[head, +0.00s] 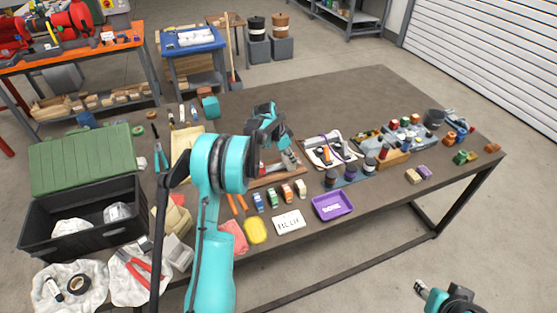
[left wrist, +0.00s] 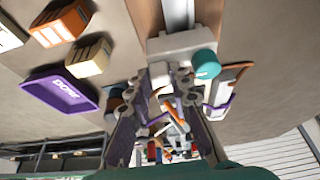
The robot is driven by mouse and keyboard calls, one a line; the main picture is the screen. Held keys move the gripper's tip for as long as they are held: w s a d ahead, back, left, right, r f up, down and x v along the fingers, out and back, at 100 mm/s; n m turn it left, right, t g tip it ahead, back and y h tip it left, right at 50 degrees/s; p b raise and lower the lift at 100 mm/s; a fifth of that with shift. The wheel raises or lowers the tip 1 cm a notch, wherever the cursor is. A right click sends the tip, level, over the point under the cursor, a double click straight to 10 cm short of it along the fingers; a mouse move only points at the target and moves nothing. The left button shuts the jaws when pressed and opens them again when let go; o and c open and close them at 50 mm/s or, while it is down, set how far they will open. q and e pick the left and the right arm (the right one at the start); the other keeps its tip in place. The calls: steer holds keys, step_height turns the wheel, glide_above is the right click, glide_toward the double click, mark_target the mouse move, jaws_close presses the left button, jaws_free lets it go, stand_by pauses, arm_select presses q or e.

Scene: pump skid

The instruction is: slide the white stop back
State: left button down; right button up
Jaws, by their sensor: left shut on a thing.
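The white stop (left wrist: 180,44) sits on a pale metal rail (left wrist: 178,14) fixed to a wooden board, with a teal knob (left wrist: 205,64) at its side. In the head view the wooden board (head: 272,181) lies near the middle of the table, partly behind my left arm. My left gripper (head: 284,148) is down over the rail. In the left wrist view its fingertips (left wrist: 168,76) are shut on the near part of the white stop; the exact contact is partly hidden. My right gripper (head: 430,293) is at the lower right, away from the table; its jaws are unclear.
Several small boxes (head: 286,191), a purple tray (head: 333,206) and a white label card (head: 289,222) lie in front of the board. A white tray with cables (head: 330,151) stands to its right. A black crate (head: 85,222) is at the left.

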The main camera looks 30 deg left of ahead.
arm_select(q)
steer(key=shift+w+d, duration=0.15)
steer(key=shift+w, duration=0.05)
steer(key=c, duration=1.6)
jaws_free()
steer(key=shift+c, duration=0.2)
steer(key=v, duration=1.2)
